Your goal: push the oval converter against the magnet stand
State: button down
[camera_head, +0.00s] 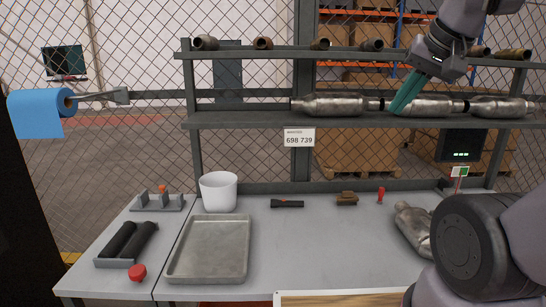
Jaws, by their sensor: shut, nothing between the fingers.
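A metallic converter with a wide, flattened body (414,226) lies on the right part of the table, partly hidden behind my arm; it looks like the oval one. Behind it, near the table's back edge, a small stand with a green and white card (459,172) shows; I cannot tell for sure that it is the magnet stand. A gap lies between the two. My gripper (398,108) has teal fingers, shut and empty. It is high up in front of the lower shelf, among the converters there, well above the table.
Several long converters (335,106) lie on the lower shelf (240,120), and short pipe pieces (263,43) on the upper one. A metal tray (170,262), white bucket (218,191), black torch (287,204), brown block (346,198) and red piece (381,194) are on the table. Its middle is clear.

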aim_at(415, 223)
jog(key=l, duration=1.05)
jog(key=i+l, duration=0.15)
jog(key=l, duration=0.95)
jog(key=u, duration=0.05)
